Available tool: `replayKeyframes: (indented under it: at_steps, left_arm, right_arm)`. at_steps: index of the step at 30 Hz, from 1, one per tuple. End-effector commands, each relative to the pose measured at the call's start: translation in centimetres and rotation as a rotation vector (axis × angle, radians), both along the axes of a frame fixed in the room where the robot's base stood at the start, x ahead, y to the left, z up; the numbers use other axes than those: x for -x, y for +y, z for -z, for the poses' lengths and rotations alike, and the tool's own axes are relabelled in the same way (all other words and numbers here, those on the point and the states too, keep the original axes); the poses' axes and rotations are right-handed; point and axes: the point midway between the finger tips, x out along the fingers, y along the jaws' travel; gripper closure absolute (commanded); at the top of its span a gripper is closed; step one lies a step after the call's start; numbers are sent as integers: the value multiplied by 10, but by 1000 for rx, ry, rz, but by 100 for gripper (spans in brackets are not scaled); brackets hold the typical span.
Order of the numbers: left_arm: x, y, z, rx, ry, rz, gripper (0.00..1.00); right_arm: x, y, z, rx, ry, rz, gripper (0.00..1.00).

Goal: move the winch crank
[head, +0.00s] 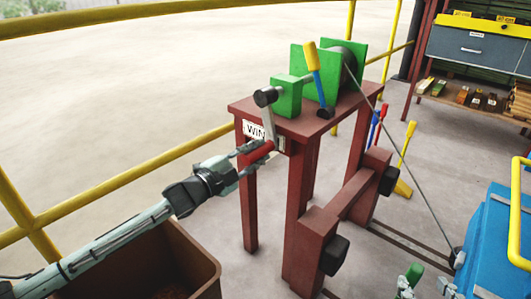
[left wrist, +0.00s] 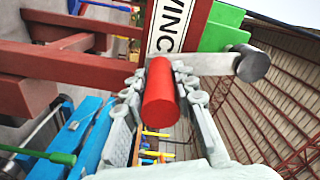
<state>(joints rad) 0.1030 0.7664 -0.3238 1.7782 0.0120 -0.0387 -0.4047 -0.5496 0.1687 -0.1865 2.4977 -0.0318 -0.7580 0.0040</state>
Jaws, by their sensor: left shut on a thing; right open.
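The winch crank has a grey arm (head: 268,118) hanging down from a dark hub (head: 265,96), with a red handle (head: 262,151) at its lower end. My left gripper (head: 256,151) is shut around the red handle, in front of the WINCH label. In the left wrist view the red handle (left wrist: 160,95) lies between the two fingers, and the grey crank arm (left wrist: 208,63) runs right to the hub (left wrist: 252,65). The green winch (head: 288,97) stands on the maroon stand (head: 298,125). My right gripper (head: 427,286) is open at the bottom edge, only partly in view.
A lever with a yellow grip (head: 311,57) stands beside the winch drum. A cable (head: 402,158) runs from the drum down to the blue body (head: 493,235) at right. Yellow railing (head: 115,180) passes behind the stand. A brown bin (head: 205,268) sits below my left arm.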

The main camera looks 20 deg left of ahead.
Motion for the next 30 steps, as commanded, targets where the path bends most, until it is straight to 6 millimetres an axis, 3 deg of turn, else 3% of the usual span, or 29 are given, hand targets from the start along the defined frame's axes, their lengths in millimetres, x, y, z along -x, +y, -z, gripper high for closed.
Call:
replayKeyframes:
  at_steps: [12, 29, 30]
  left_arm:
    - [-9, 25, 4, -188, -66, -2, 100]
    - [-11, 29, 3, -213, -76, -5, 100]
    - [-11, 29, 3, -213, -76, -5, 71]
  right_arm:
    - [1, -2, 2, 4, 9, 3, 51]
    - [1, -2, 3, 7, 11, 2, 51]
    - [1, -2, 3, 7, 11, 2, 51]
